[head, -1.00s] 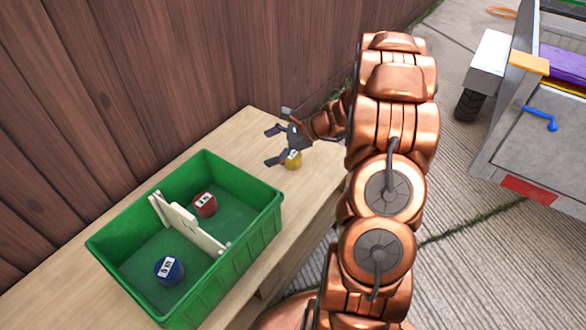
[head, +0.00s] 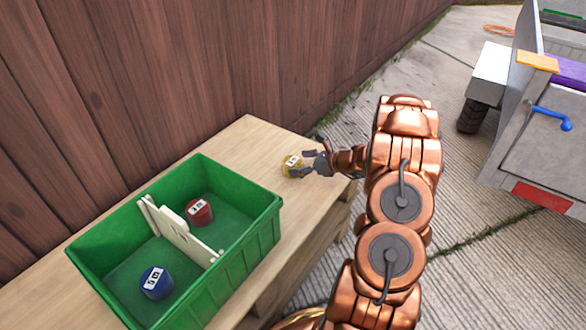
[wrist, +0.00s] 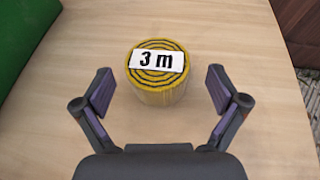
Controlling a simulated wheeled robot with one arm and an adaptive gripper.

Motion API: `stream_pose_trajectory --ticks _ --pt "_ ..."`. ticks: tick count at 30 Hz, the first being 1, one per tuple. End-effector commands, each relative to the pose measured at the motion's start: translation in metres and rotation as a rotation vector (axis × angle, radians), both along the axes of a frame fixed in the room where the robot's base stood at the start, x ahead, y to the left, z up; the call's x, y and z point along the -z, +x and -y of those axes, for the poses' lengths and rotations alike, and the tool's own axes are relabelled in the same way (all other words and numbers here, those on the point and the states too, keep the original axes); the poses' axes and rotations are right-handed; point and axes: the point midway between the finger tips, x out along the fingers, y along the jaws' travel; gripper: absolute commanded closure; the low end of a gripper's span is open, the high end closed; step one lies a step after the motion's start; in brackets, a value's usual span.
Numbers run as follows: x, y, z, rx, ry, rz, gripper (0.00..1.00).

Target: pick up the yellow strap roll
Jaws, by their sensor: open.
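The yellow strap roll (head: 292,164) stands upright on the wooden table near its far right end. In the wrist view the roll (wrist: 158,84) shows a spiral top with a white "3 m" label. My gripper (head: 308,163) is low over the table, just to the right of the roll. In the wrist view my gripper (wrist: 160,92) is open, with one finger on each side of the roll and a gap on both sides. The roll sits between the fingertips, and nothing is held.
A green crate (head: 255,235) stands on the table (head: 243,140) at the left, with a white divider (head: 180,232). A red roll (head: 199,212) and a blue roll (head: 156,283) lie in separate compartments. A wooden fence (head: 150,70) rises behind the table. A trailer (head: 530,150) stands at the right.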

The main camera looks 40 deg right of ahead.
Motion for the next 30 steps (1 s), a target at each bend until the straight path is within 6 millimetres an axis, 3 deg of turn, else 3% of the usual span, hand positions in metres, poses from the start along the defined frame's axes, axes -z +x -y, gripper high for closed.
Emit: stream_pose_trajectory --ticks 13,23,30 --pt "0.021 0.033 -0.020 -0.002 -0.001 0.001 0.04" --pt "0.021 0.036 -0.022 0.000 -0.001 0.000 0.04" --pt "0.021 0.036 -0.022 -0.001 0.000 0.000 0.27"
